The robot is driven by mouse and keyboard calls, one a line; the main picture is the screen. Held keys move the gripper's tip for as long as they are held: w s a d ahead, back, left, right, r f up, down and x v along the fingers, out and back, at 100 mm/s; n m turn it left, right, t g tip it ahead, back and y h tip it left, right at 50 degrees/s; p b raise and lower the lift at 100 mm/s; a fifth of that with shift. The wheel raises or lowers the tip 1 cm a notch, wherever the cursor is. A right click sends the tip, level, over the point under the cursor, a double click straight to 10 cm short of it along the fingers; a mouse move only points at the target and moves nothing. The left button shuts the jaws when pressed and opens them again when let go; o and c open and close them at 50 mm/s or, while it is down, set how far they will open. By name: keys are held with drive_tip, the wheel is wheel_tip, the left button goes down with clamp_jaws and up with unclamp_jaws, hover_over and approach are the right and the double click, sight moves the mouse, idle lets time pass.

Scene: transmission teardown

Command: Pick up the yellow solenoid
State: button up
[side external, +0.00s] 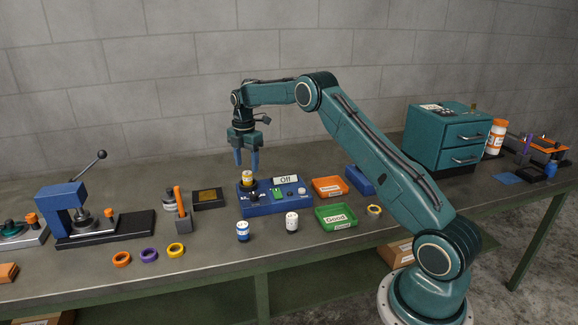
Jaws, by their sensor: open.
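The yellow solenoid (248,177) is a small upright cylinder with a yellow and white body. It stands on the left end of the blue test box (268,206), which has a sign reading "Off". My gripper (246,164) points down above the solenoid, its two blue fingers apart and nothing held between them. The fingertips are near the height of the solenoid's top; whether they straddle it in depth I cannot tell.
A blue-labelled cylinder (243,231) and a white cylinder (292,221) stand in front of the box. A green tray (336,222) and an orange tray (328,193) lie to its right. A blue press (65,212) stands at the left. Several coloured rings lie along the front.

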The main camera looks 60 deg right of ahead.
sight(247, 173)
drive_tip(key=shift+f, duration=2.5)
drive_tip(key=shift+r, duration=0.1)
clamp_jaws()
drive_tip(key=shift+r, duration=0.1)
wheel_tip(247, 173, up, 20)
